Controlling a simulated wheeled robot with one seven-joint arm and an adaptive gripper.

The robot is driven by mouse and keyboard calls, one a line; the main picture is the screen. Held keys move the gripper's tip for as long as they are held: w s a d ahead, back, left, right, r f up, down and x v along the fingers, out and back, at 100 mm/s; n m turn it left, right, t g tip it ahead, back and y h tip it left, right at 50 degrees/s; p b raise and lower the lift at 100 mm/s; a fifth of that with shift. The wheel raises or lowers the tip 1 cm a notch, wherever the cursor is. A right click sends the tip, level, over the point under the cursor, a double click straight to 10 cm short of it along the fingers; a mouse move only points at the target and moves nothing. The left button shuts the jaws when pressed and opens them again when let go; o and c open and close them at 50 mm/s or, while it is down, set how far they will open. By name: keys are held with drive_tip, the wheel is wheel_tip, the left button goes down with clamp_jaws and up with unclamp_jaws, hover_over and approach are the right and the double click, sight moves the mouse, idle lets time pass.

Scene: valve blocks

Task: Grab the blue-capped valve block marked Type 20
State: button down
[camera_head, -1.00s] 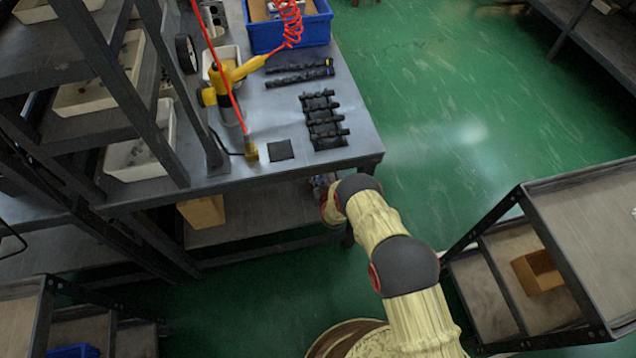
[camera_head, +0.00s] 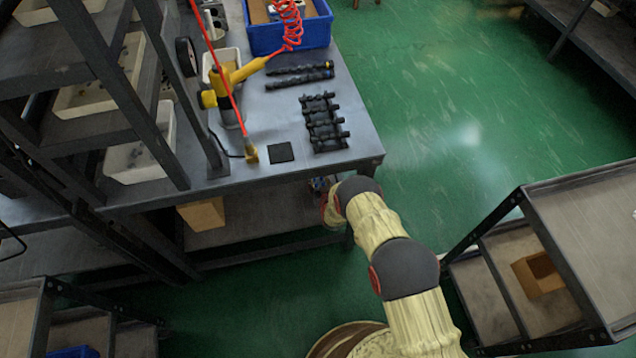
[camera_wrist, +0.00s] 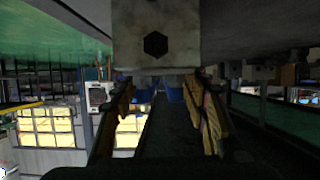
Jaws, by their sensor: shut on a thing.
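In the wrist view, a grey valve block (camera_wrist: 155,48) with a dark hexagonal hole fills the top middle. Small blue caps (camera_wrist: 174,94) show just under it, between my finger pads. My gripper (camera_wrist: 162,95) has its two fingers on either side of these caps and is shut on the block at its capped end. No Type 20 mark can be read. In the head view my arm reaches to the front edge of the workbench, and my gripper is hidden there.
The workbench (camera_head: 230,185) has a lower shelf (camera_head: 262,217) holding a cardboard box (camera_head: 202,213). On top lie black parts (camera_head: 325,125), a yellow tool (camera_head: 235,75) and a blue crate (camera_head: 255,40). A cart (camera_head: 590,235) stands at right. Green floor is free beyond the bench.

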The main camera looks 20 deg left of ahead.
drive_tip(key=shift+w+a+r, duration=0.1)
drive_tip(key=shift+w+r, duration=0.05)
drive_tip(key=shift+r, duration=0.15)
